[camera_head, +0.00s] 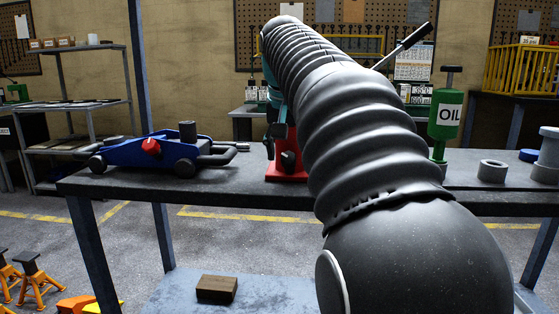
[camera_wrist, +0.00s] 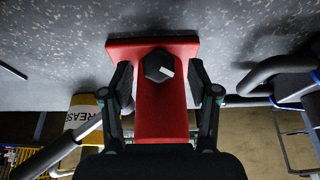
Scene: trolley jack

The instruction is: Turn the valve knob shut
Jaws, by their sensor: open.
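A black faceted knob (camera_wrist: 157,66) with a white mark sits on a red jack (camera_wrist: 162,112) in the wrist view. My gripper (camera_wrist: 161,82) is open, with one dark finger on each side of the knob. Red surface shows between the knob and the fingers, so they look apart from it. In the head view the red jack (camera_head: 286,172) stands on the bench with its black knob (camera_head: 289,159) facing me. My arm covers its right side and much of my gripper there.
A green oil can (camera_head: 446,122) and grey rings (camera_head: 492,171) stand right. A lever (camera_wrist: 60,150) shows lower left.

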